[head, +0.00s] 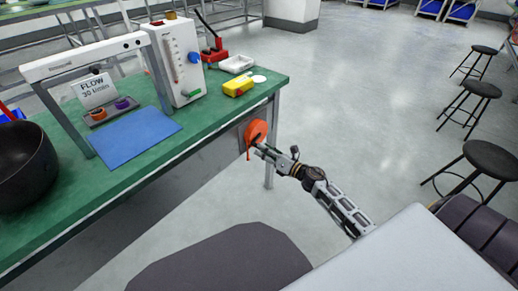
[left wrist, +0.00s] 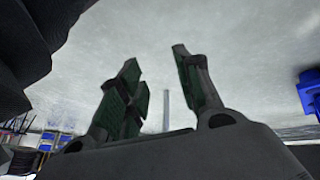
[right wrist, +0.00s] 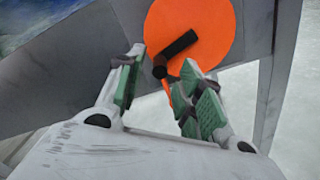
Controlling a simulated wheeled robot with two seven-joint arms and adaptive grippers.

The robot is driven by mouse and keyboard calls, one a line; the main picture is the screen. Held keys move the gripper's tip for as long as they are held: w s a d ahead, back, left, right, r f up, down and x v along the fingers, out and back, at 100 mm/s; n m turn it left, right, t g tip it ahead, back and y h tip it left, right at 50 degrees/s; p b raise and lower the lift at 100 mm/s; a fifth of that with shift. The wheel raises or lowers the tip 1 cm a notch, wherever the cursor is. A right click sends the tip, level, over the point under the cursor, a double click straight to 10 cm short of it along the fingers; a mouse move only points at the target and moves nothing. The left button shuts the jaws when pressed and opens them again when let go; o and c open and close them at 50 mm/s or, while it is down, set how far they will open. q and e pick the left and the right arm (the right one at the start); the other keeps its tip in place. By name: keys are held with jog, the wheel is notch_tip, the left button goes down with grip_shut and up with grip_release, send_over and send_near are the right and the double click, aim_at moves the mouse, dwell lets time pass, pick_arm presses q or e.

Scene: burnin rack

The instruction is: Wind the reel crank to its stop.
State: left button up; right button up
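The reel is an orange disc (head: 257,130) on the front side of the green bench, near its right corner. In the right wrist view the orange disc (right wrist: 208,28) carries a black crank handle (right wrist: 179,44). My right gripper (head: 260,148) is right at the reel. In the right wrist view its fingers are spread, and the handle's near end shows between the fingertips with gaps on both sides; I cannot tell whether they touch it. My left gripper (left wrist: 158,62) is open and empty in the left wrist view, and it is not in the head view.
On the green bench (head: 215,135) stand a flow-meter box (head: 176,60), a white frame (head: 85,57), a blue mat (head: 125,138), a dark bowl (head: 25,170) and a yellow item (head: 238,86). Stools (head: 490,158) stand at the right. The floor between is clear.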

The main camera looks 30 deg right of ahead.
aim_at(261, 136)
jog(key=shift+x, duration=1.55)
pick_arm(q)
jog(key=shift+s+d+f, duration=0.1)
jog(key=shift+s+f, duration=0.1)
jog(key=shift+f, duration=0.25)
jog(key=shift+s+d+f, duration=0.1)
jog(key=shift+s+f, duration=0.05)
jog(key=shift+f, duration=0.25)
jog(key=shift+w+a+r, duration=0.1)
jog(key=shift+r, duration=0.05)
pick_arm(e)
jog(key=shift+c, duration=0.2)
pick_arm(q)
jog(key=shift+w+r, duration=0.3)
jog(key=shift+w, duration=0.15)
pick_arm(e)
grip_shut()
